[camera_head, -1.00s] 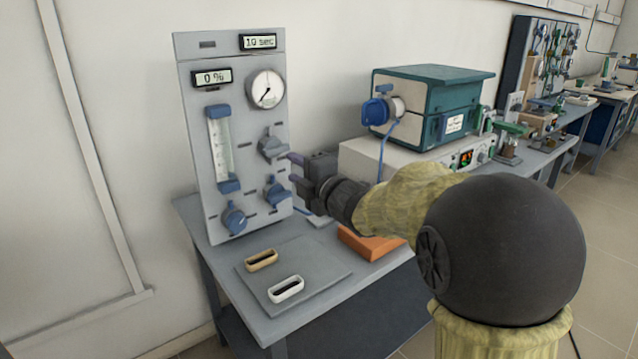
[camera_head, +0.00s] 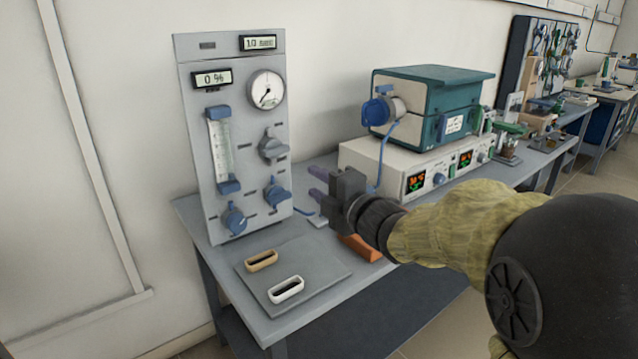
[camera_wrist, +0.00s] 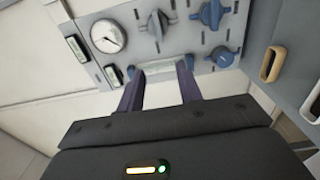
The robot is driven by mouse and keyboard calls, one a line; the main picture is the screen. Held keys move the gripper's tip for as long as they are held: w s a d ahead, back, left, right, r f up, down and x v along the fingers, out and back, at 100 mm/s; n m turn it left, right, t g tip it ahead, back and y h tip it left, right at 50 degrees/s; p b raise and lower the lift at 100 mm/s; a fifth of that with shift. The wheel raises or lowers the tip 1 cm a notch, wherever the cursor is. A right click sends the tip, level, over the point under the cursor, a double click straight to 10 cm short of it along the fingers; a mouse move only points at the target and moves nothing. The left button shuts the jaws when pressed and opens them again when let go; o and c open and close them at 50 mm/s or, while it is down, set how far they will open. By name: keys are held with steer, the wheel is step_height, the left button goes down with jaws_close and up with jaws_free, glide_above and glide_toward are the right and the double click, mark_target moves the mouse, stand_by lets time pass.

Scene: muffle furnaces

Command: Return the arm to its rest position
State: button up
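My gripper (camera_head: 317,184) is in front of the grey control panel (camera_head: 190,120), to the right of its lower knobs and apart from them. In the wrist view my gripper (camera_wrist: 160,78) shows two purple fingers spread apart with nothing between them. The panel carries a grey knob (camera_head: 272,146), two blue knobs, a round gauge (camera_head: 266,89), a flow tube (camera_head: 220,150) and two small displays. The upper display reads about 10 sec, blurred; the lower one (camera_head: 211,77) reads 0 %. My arm stretches in from the right.
A teal tube furnace (camera_head: 425,103) on a white controller box (camera_head: 420,170) stands behind my arm. A tan boat (camera_head: 261,260) and a white boat (camera_head: 286,289) lie on a grey mat (camera_head: 315,262). An orange block (camera_head: 360,247) sits under my gripper. The bench front is clear.

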steer(key=s+d+f+m+g+h, duration=0.3)
steer(key=d+f+m+h, duration=0.2)
steer(key=f+m, duration=0.35)
steer(key=s+d+f+m+g+h, duration=0.2)
steer(key=s+d+f+m+h, duration=0.15)
steer(key=d+f+m, duration=0.4)
steer(key=s+f+m+g+h, duration=0.2)
steer(key=s+f+m+g, duration=0.8)
steer(key=s, duration=0.5)
step_height(320, 180, up, 32)
steer(key=n+t+p, duration=0.1)
steer(key=t+p, duration=0.1)
steer(key=p, duration=3)
steer(key=shift+a+f+t, duration=0.2)
steer(key=shift+a+t, duration=0.05)
steer(key=shift+t, duration=0.05)
steer(key=shift+o, duration=0.4)
steer(key=shift+w+y, duration=0.1)
steer(key=shift+y, duration=0.15)
